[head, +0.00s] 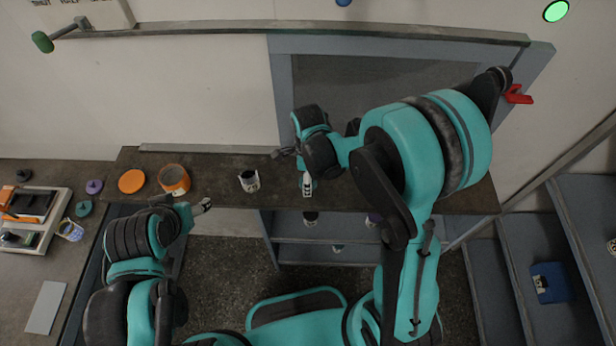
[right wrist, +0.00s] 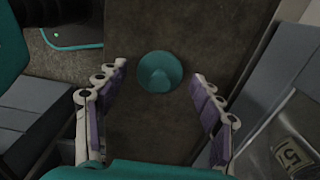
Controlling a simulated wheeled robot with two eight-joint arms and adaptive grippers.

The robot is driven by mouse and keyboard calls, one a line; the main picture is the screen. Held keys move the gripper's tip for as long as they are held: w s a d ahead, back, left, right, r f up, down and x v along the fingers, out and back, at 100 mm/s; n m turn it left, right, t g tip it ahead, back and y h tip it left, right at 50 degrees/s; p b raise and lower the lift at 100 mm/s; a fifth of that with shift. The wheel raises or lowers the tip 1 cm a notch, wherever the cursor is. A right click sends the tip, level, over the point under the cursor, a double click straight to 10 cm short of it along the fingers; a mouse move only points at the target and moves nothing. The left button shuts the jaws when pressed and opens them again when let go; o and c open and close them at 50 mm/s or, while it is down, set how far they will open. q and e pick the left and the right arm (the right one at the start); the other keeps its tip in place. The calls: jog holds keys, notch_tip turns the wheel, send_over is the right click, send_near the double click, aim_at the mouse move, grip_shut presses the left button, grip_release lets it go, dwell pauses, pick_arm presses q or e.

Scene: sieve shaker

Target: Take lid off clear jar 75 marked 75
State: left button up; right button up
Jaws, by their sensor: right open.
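In the right wrist view a round teal lid with a raised knob (right wrist: 160,72) lies between the two fingers of my right gripper (right wrist: 160,88). The fingers stand apart on both sides of it and do not appear to touch it. The jar body and any mark under this lid are hidden. In the head view my right gripper (head: 296,171) is over the middle of the dark bench, and my arm hides most of what is below. My left gripper (head: 203,206) is near the bench's front edge, left of centre. Its opening is unclear.
On the bench (head: 400,195) stand a small labelled cup (head: 249,181), an open orange jar (head: 174,180) and an orange lid (head: 132,181). Loose purple (head: 94,186) and teal (head: 83,208) lids lie on the left table. A window frame (head: 283,90) rises behind the bench.

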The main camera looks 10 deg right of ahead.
jog(key=shift+r, duration=0.25)
jog(key=s+d+r+n+t+p, duration=0.25)
jog(key=r+n, duration=0.25)
jog(key=r, duration=0.4)
jog(key=s+d+r+n+t+p, duration=0.1)
jog(key=s+r+n, duration=0.3)
jog(key=r, duration=0.5)
jog(key=s+d+r+n+t, duration=0.15)
jog(key=s+n+t, duration=0.25)
jog(key=n, duration=0.8)
notch_tip(320, 180, down, 10)
jog(key=b, duration=0.9)
jog(key=shift+d, duration=0.3)
jog(key=shift+r, duration=0.15)
